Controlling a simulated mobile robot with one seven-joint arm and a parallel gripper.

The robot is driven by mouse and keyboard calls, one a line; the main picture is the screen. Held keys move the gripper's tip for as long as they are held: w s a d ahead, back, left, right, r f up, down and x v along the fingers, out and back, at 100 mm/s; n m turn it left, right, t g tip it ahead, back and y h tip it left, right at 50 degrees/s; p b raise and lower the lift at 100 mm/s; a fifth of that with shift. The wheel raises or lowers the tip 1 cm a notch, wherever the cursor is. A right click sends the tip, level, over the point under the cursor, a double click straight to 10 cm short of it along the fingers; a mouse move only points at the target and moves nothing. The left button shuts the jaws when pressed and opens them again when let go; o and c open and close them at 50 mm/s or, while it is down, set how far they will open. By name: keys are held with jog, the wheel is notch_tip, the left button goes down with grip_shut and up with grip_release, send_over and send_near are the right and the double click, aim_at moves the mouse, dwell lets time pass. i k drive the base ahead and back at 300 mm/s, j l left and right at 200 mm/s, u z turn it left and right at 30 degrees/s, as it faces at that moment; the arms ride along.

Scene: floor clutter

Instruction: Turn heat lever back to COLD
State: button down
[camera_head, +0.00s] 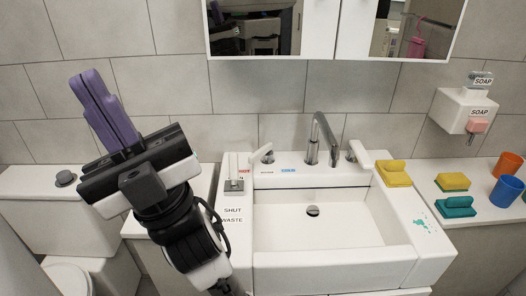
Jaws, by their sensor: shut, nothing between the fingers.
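A white lever (261,153) stands left of the chrome spout (320,135) on the back rim of the sink. It slants down to the left, its lower end toward a small red label (243,171). A blue label (288,170), which seems to read COLD, is on the rim to its right. A second white lever (360,153) is right of the spout; which one is the heat lever is not marked clearly. My gripper (84,82), with purple fingers, is shut and empty, raised at the left, well away from both levers.
A grey block with upright rods (234,184) stands left of the sink above SHUT and WASTE lettering. Sponges (394,173) and orange and blue cups (507,191) sit at the right. A mirror cabinet (335,58) hangs above. The white basin (340,232) is empty.

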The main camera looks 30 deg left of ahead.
aim_at(262, 151)
jog(key=j+u, duration=0.1)
jog(key=u, duration=0.7)
jog(key=i+u, duration=0.15)
jog(key=u, duration=0.25)
jog(key=i+u, duration=0.15)
jog(key=u, duration=0.25)
jog(key=i, duration=0.3)
